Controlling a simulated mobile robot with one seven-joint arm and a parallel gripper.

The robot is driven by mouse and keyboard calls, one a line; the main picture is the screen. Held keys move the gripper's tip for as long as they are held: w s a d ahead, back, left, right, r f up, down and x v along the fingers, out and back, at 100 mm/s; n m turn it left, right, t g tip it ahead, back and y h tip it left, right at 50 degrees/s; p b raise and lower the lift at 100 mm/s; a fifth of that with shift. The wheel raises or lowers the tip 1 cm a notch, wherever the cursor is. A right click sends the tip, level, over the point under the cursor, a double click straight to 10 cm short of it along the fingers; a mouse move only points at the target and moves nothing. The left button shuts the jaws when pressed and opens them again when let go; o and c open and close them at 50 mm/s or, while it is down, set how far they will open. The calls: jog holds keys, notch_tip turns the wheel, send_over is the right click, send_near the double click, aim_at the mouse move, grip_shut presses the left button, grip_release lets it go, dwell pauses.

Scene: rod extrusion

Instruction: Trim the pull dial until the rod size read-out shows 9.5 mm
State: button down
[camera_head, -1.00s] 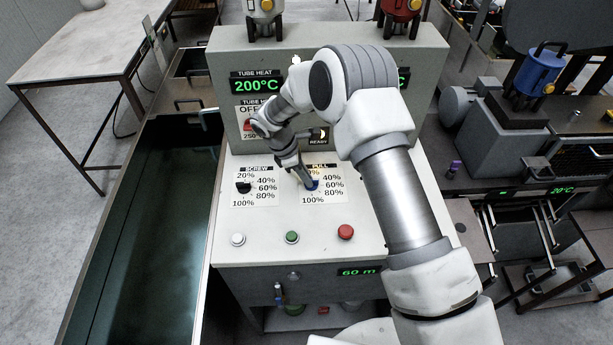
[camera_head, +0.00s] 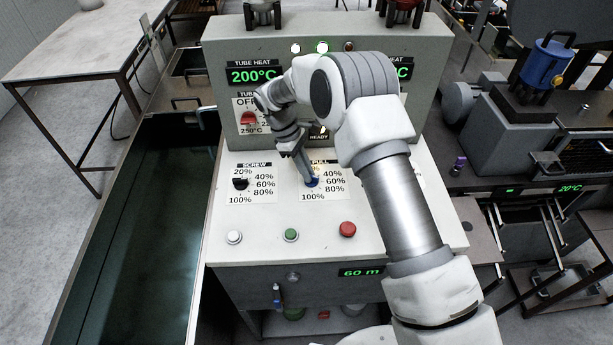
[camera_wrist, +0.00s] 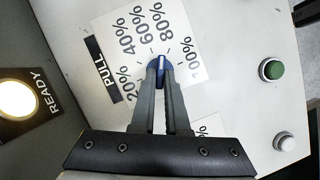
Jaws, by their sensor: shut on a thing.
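The blue pull dial (camera_head: 312,181) sits on the sloped white panel, beside a printed scale from 20% to 100%. In the wrist view the dial (camera_wrist: 160,68) shows between my fingertips, its light pointer bar upright in that picture, toward the 60% to 80% side. My gripper (camera_wrist: 160,75) is shut on the dial; in the head view my gripper (camera_head: 309,178) reaches down to it from above. A rod size read-out cannot be made out in either view; my arm hides part of the upright panel.
The black screw dial (camera_head: 240,184) is left of the pull dial. White (camera_head: 234,237), green (camera_head: 291,235) and red (camera_head: 347,230) buttons line the panel's front. A display reads 60 m (camera_head: 360,272). The tube heat display (camera_head: 253,76) reads 200°C. A dark water trough (camera_head: 140,230) lies left.

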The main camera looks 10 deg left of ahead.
jog(key=shift+w+m+g+y+b, duration=0.15)
jog(key=shift+m+g+b, duration=0.15)
jog(key=shift+m, duration=0.55)
jog(key=shift+w+m+g+y+b, duration=0.15)
jog(key=shift+m+b, duration=0.25)
jog(key=shift+m, duration=0.45)
jog(key=shift+s, duration=0.1)
jog(key=c, duration=0.9)
grip_release()
jog(key=shift+g, duration=0.25)
jog(key=v, duration=0.7)
jog(key=shift+r+b, duration=0.3)
jog(key=shift+b, duration=0.05)
